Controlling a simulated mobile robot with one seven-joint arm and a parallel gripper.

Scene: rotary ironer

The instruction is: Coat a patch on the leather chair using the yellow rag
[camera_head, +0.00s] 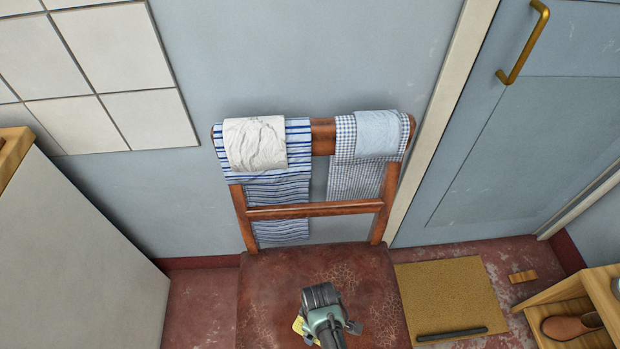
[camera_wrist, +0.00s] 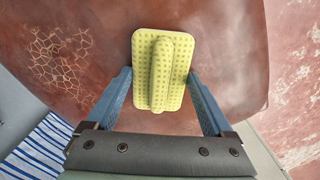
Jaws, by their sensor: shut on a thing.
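The leather chair (camera_head: 270,285) has a reddish-brown seat with cracked, crazed areas, and a wooden back against the wall. In the wrist view the seat (camera_wrist: 90,95) fills most of the picture, with a pale cracked patch (camera_wrist: 60,55) left of my gripper. My gripper (camera_head: 322,318) is over the front part of the seat. In the wrist view its blue fingers are shut on the yellow rag (camera_wrist: 180,65), a dotted pad with a raised ridge. Only a corner of the rag (camera_head: 298,325) shows in the head view. Whether the rag touches the leather cannot be told.
Striped cloth (camera_head: 298,140), white cloth (camera_head: 255,145) and checked cloth (camera_head: 345,135) hang over the chair's back rail. A white cabinet (camera_head: 70,270) stands left. A tan mat (camera_head: 450,290) with a dark bar (camera_head: 452,334) lies right, near a wooden rack (camera_head: 565,310) holding a shoe.

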